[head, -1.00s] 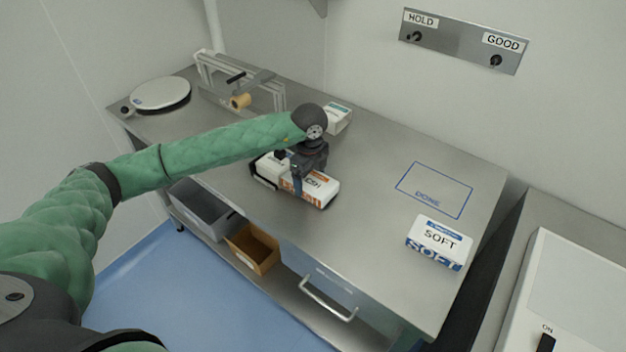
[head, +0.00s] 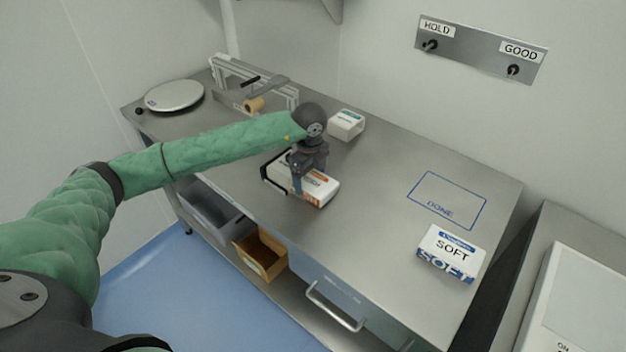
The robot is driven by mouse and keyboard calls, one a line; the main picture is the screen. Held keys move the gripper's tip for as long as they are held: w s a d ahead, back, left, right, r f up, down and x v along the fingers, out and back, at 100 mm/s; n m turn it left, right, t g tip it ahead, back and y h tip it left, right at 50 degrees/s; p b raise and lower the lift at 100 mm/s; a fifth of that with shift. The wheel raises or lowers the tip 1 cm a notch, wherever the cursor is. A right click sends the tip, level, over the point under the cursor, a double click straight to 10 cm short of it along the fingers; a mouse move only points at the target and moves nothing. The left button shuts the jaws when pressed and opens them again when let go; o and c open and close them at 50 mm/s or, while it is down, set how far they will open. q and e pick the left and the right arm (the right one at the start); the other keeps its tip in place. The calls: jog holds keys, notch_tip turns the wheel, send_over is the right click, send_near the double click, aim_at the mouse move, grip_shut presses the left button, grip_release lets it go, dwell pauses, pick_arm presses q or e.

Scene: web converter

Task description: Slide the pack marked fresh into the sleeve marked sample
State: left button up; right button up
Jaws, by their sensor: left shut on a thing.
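A white pack with orange lettering (head: 322,190) lies on the steel table, near its front edge. Its lettering is too small to read now, but an earlier frame shows part of a word ending in "SH". A thin black frame (head: 264,172) stands at the pack's left end. A white box with a green label (head: 346,124) sits behind the gripper; its label is unreadable, so I cannot tell whether it is the sample sleeve. My right gripper is out of view.
A white and blue SOFT pack (head: 452,253) lies at the right, below the empty blue DONE outline (head: 447,200). A round scale (head: 174,96) and a metal fixture with a tan roll (head: 254,105) stand at the back left. The table's middle right is clear.

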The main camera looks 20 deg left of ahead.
pick_arm(q)
jog(key=shift+w+a, duration=0.1)
jog(key=shift+a, duration=0.1)
jog(key=shift+w+a, duration=0.15)
jog(key=shift+a, duration=0.5)
jog(key=o, duration=1.1)
jog(key=shift+c, duration=0.2)
jog(key=shift+o, duration=0.3)
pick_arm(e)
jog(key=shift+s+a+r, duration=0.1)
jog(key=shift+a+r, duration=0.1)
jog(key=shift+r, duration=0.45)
pick_arm(q)
jog(key=shift+r+b, duration=0.1)
jog(key=shift+b, duration=0.25)
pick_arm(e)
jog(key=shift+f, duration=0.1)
